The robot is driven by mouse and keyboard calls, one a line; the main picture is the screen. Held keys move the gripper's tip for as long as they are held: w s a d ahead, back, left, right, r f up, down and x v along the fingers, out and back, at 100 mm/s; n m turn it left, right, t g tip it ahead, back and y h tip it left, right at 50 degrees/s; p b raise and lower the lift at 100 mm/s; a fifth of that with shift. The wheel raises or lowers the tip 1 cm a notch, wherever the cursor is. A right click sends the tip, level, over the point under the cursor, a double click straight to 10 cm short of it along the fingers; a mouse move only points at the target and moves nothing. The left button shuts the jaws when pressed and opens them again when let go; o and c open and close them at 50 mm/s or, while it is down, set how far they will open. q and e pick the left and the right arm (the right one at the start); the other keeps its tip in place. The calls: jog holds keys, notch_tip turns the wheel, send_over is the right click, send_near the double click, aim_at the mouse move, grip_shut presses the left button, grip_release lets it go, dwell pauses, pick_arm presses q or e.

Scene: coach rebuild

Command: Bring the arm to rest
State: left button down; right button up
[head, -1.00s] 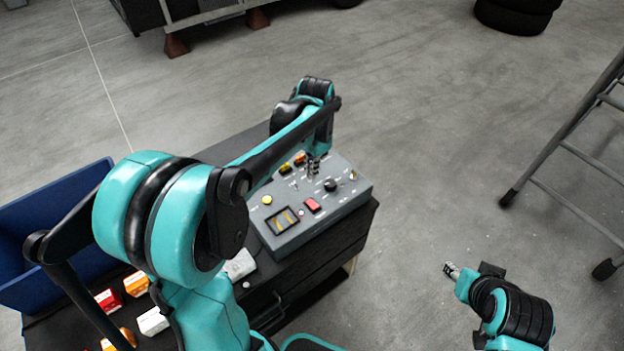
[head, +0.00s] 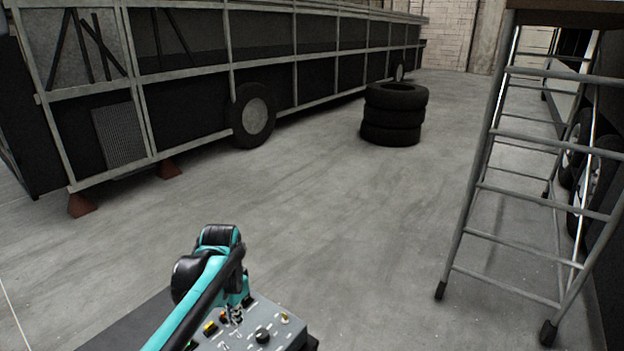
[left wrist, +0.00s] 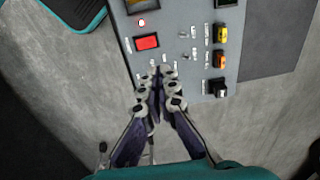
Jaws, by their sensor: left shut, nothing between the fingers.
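My left arm (head: 205,285) comes up from the bottom of the head view and bends down over a grey control box. Its gripper (head: 236,315) is small in that view, just above the box's face. The grey control box (head: 285,325) also shows in the left wrist view (left wrist: 180,50), with a red button (left wrist: 147,42), several small switches and yellow and orange parts. Whether the fingertips touch the panel I cannot tell. My right gripper is out of view.
A dark table top (head: 105,325) lies under the box. A metal ladder (head: 470,200) stands at the right. A stack of tyres (head: 394,115) and a framed coach body (head: 200,80) stand behind. The grey floor (head: 330,215) between them is clear.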

pick_arm(q)
jog(key=s+d+f+n+t+b, duration=0.2)
jog(key=s+f+n+t+b, duration=0.1)
jog(key=s, duration=0.4)
jog(key=s+d+f+n+t+b, duration=0.2)
jog(key=s+d+f+t+b, duration=0.1)
jog(key=s, duration=0.5)
jog(key=shift+s+f+n+t+h, duration=0.15)
jog(key=shift+f+n+t+h, duration=0.2)
jog(key=shift+f, duration=0.35)
